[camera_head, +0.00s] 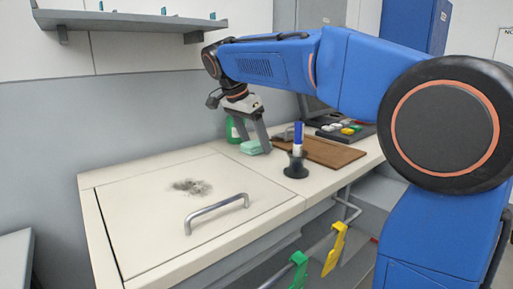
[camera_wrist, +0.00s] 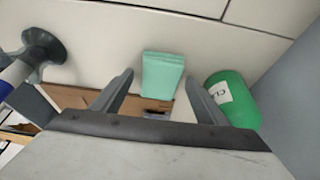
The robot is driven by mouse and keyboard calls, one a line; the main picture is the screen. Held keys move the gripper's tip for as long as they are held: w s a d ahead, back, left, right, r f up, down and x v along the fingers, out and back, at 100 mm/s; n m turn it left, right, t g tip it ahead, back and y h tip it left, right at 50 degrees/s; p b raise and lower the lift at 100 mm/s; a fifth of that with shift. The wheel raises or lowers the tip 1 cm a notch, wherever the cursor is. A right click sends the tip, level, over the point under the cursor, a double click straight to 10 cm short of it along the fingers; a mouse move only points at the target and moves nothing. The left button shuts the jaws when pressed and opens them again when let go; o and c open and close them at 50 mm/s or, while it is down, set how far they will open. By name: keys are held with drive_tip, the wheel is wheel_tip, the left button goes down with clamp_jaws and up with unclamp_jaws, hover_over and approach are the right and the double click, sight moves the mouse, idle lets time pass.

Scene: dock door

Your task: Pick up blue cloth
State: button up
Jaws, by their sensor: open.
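A folded teal-green cloth (camera_wrist: 162,75) lies flat on the pale worktop. It is the only cloth I can make out; its colour is more green than blue. It also shows in the head view (camera_head: 253,147), partly hidden by a finger. My gripper (camera_wrist: 159,78) is open and empty, with one finger on each side of the cloth in the wrist view. In the head view my gripper (camera_head: 253,145) points down at the cloth. I cannot tell how much height is left between fingertips and cloth.
A green labelled bottle (camera_wrist: 240,98) stands close beside the right finger in the wrist view. A black-based holder with a blue-handled tool (camera_head: 296,166) and a brown board (camera_head: 325,151) are to the right. A hatch panel with a handle (camera_head: 216,211) and dark smudge (camera_head: 191,186) lies in front.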

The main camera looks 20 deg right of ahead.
drive_tip(key=c, duration=1.2)
drive_tip(key=shift+r, duration=0.15)
drive_tip(key=shift+c, duration=0.2)
drive_tip(key=shift+s+r, duration=0.1)
drive_tip(key=shift+r, duration=0.45)
drive_tip(key=s+d, duration=0.1)
drive_tip(key=s, duration=0.1)
drive_tip(key=s+d, duration=0.1)
drive_tip(key=s, duration=0.1)
drive_tip(key=s+d, duration=0.1)
drive_tip(key=s, duration=0.2)
drive_tip(key=shift+s+r, duration=0.15)
drive_tip(key=shift+r, duration=0.1)
wheel_tip(320, 180, up, 13)
drive_tip(key=shift+r, duration=0.1)
